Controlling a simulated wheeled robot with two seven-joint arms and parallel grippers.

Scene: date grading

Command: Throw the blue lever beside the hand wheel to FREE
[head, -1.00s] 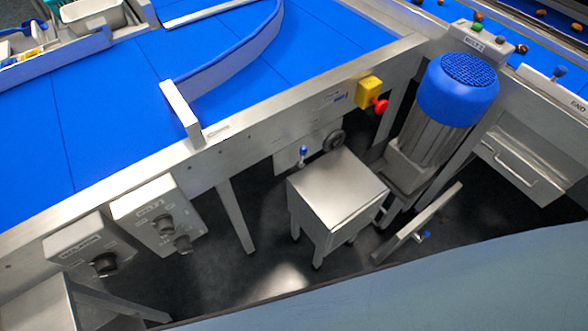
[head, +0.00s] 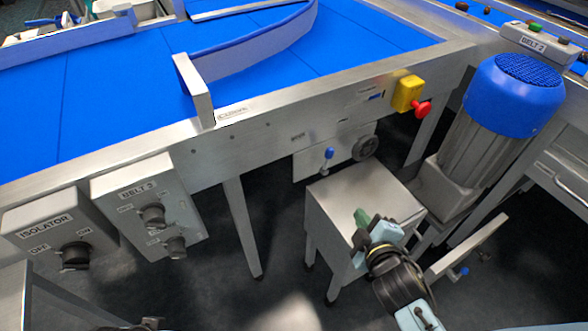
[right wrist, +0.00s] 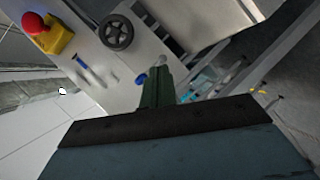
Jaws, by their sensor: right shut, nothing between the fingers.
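The blue lever (head: 328,153) is a short lever with a blue knob on a pale plate under the conveyor's side rail. The dark hand wheel (head: 366,147) is just right of it. My right gripper (head: 362,216) is shut and empty, in front of the steel box stand, below and right of the lever and apart from it. In the right wrist view the hand wheel (right wrist: 116,32) is at the top and the blue knob (right wrist: 140,79) shows just left of the green fingertips (right wrist: 161,72). Lettering by the lever is too small to read.
The steel box stand (head: 352,192) stands under the lever plate. A yellow box with a red stop button (head: 422,108) is up to the right, beside the blue-capped motor (head: 513,95). The BELT 2 box (head: 150,205) and ISOLATOR box (head: 60,235) hang at left.

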